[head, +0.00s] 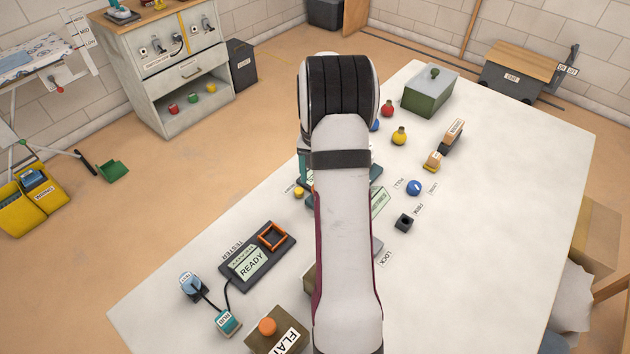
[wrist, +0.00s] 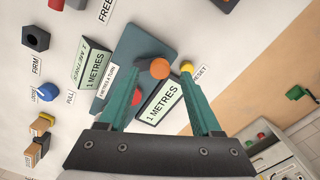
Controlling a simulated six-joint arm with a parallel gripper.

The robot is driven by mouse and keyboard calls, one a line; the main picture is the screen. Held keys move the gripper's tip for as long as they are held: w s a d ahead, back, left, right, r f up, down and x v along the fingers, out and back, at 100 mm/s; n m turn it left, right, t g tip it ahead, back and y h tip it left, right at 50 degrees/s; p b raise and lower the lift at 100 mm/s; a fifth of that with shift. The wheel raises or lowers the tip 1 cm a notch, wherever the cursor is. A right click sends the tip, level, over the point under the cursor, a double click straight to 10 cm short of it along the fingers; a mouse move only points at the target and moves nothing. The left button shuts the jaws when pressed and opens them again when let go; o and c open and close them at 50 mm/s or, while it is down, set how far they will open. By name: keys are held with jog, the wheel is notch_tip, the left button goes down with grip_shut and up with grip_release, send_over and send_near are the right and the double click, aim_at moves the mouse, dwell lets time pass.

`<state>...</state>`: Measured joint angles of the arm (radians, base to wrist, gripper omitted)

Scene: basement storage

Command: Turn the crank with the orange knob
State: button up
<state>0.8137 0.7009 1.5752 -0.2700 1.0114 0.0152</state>
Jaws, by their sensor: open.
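The orange knob (wrist: 160,68) is on the dark crank arm (wrist: 145,63) over a teal plate (wrist: 148,45) in the wrist view. My gripper (wrist: 163,72) is open, its two teal fingers on either side of the knob in the picture. I cannot tell whether they are level with it or above it, and I see no contact. Two signs beside the plate read "1 METRES" (wrist: 160,103). In the head view my arm hides the knob and most of the gripper; only an edge of the plate (head: 376,174) shows.
A yellow button (wrist: 187,67) labelled RESET is close to the right finger. On the white table (head: 490,230) are a tester (head: 243,272) reading READY, a black socket (head: 404,222), a blue knob (head: 414,187) and a green box (head: 428,97). Another orange knob (head: 267,326) is at the front.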

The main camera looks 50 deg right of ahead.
jog(key=shift+f, duration=1.5)
